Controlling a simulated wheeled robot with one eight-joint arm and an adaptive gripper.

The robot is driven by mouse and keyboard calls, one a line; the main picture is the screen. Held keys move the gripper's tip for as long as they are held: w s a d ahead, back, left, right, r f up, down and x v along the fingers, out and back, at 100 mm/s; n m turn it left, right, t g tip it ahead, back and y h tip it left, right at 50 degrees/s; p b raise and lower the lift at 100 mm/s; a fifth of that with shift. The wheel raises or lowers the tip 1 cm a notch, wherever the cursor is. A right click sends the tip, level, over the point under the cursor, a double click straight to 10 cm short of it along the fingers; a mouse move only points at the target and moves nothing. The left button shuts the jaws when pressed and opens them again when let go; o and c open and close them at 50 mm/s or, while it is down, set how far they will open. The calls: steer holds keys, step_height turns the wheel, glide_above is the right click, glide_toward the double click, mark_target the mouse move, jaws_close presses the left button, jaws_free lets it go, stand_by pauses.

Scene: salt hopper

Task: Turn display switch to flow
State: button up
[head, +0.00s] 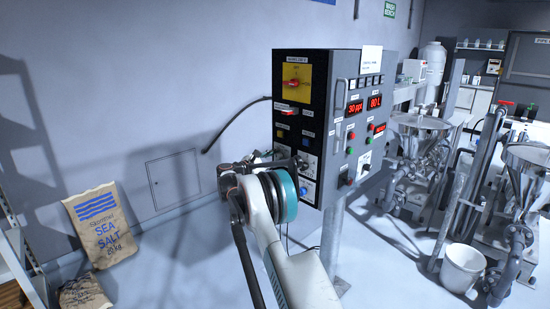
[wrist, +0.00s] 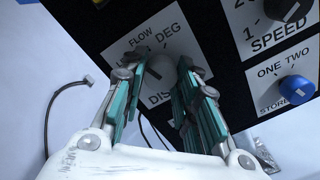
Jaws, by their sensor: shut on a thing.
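The display switch (wrist: 158,68) is a grey round knob on a white plate marked FLOW at upper left and DEG at upper right. In the wrist view my gripper (wrist: 163,64) has its two teal-padded fingers on either side of the knob, shut on it. The lower part of the label is partly covered by the fingers. I cannot make out clearly which mark the knob points to. In the head view the display switch is hidden behind my arm and wrist at the lower left of the control cabinet's black front (head: 289,120).
Right of the display switch are the SPEED knob (wrist: 281,8) and the blue STORE knob (wrist: 297,89). A red switch on a yellow plate (head: 295,75) sits higher on the cabinet. A salt sack (head: 100,225) leans on the wall at left. Steel hoppers (head: 420,125) stand at right.

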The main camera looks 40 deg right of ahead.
steer(key=shift+m+p, duration=0.3)
steer(key=shift+m, duration=1.3)
steer(key=o, duration=1.1)
steer(key=a, duration=1.2)
steer(key=shift+s+r, duration=0.1)
steer(key=shift+s, duration=0.25)
